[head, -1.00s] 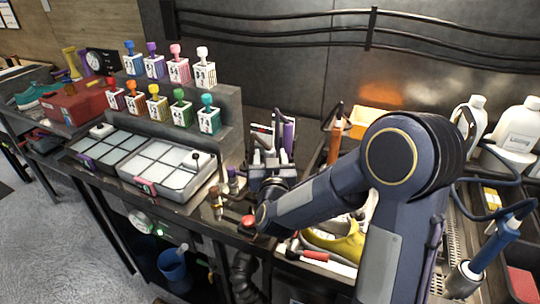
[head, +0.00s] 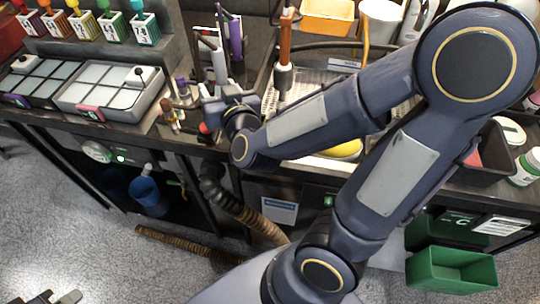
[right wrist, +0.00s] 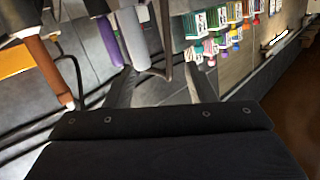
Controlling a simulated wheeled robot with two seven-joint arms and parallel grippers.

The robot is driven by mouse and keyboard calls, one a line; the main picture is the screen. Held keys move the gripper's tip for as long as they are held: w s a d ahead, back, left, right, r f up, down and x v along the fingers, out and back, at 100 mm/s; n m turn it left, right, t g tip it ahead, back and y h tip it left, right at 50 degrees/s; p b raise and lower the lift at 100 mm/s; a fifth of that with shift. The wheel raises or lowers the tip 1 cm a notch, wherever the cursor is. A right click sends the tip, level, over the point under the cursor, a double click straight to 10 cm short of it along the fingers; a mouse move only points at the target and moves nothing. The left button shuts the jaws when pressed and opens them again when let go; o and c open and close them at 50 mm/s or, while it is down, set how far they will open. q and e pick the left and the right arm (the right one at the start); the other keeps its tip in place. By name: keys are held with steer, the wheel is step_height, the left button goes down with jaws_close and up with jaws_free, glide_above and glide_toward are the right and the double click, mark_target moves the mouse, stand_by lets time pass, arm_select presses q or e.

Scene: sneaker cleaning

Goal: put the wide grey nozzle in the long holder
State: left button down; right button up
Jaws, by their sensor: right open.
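My right gripper (head: 230,100) is at the front of a dark rack of upright tools, beside the bench's front edge. In the right wrist view its two fingers (right wrist: 160,86) are apart with nothing visible between them. A purple tool (head: 236,40) and a pale grey-white tool (head: 219,66) stand in the rack; the purple tool (right wrist: 109,42) and the pale one (right wrist: 133,38) show beyond the fingers. I cannot tell which piece is the wide grey nozzle or which is the long holder. A small part of my left gripper (head: 66,298) shows at the bottom left.
Small purple-topped and brown pieces (head: 175,116) stand left of my right gripper. An orange-brown tool (head: 285,50) stands to its right. A white-celled tray (head: 112,90) lies farther left. A ribbed hose (head: 250,215) hangs below. A green bin (head: 450,268) is lower right.

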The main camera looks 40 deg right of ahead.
steer(key=s+f+g+y, duration=0.1)
steer(key=s+g+y, duration=0.1)
steer(key=s, duration=0.5)
steer(key=s+f+n+g+y, duration=0.1)
steer(key=s+f+g+y, duration=0.1)
steer(key=s+g, duration=0.3)
steer(key=s+f+n+g+y, duration=0.1)
steer(key=s+f+g+y, duration=0.1)
steer(key=s, duration=0.7)
steer(key=shift+s+a+g+y, duration=0.3)
steer(key=shift+g, duration=0.5)
steer(key=shift+f, duration=0.15)
